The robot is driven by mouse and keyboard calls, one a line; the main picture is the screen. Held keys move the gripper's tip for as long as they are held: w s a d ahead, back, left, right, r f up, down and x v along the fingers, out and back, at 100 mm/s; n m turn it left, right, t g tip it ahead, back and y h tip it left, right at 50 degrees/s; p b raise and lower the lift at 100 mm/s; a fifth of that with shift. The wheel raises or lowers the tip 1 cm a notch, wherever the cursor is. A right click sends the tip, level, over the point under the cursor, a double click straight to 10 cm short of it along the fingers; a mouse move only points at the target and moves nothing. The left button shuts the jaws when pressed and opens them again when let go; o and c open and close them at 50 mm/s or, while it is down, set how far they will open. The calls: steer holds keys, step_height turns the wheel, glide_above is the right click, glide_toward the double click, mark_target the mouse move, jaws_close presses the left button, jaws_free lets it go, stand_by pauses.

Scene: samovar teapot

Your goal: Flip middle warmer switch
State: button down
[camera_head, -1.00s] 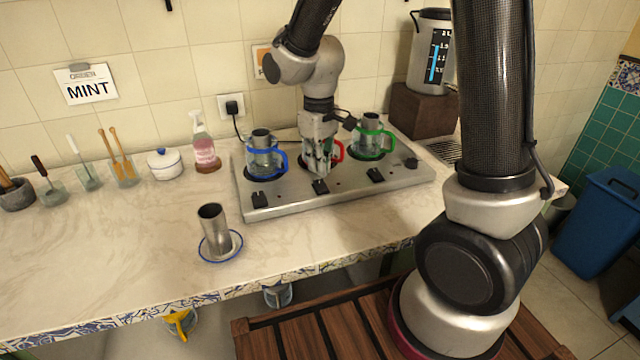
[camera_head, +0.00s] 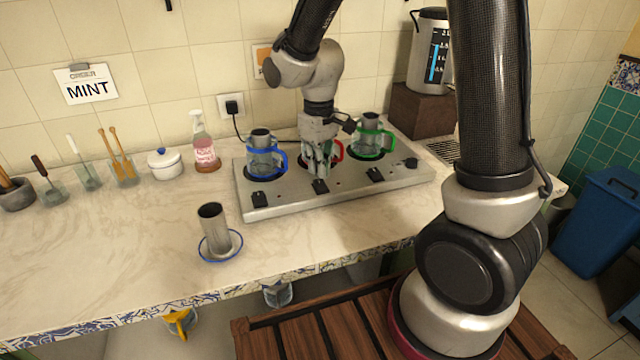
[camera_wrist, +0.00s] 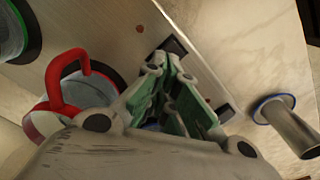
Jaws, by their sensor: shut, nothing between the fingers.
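The steel warmer plate (camera_head: 290,202) lies on the counter, with several black switches along its front edge. The middle warmer switch (camera_head: 320,186) is in front of the red-handled glass (camera_head: 338,150), just below my gripper (camera_head: 320,172). My gripper is shut and empty, pointing down in front of the red-handled glass and partly hiding it. In the wrist view, my fingertips (camera_wrist: 164,66) are close to a black switch (camera_wrist: 173,47), which looks like the middle one. I cannot tell whether they touch it. Another switch (camera_wrist: 226,112) shows to the right of my fingers.
A blue-handled glass (camera_head: 262,160) stands left of my gripper and a green-handled glass (camera_head: 370,140) stands right. A steel cup (camera_head: 213,228) stands on a blue-rimmed saucer (camera_head: 236,242) in front.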

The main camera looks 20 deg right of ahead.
mark_target(319, 181)
steer(key=shift+f, duration=1.2)
stand_by(0.9)
steer(key=shift+r, duration=3.55)
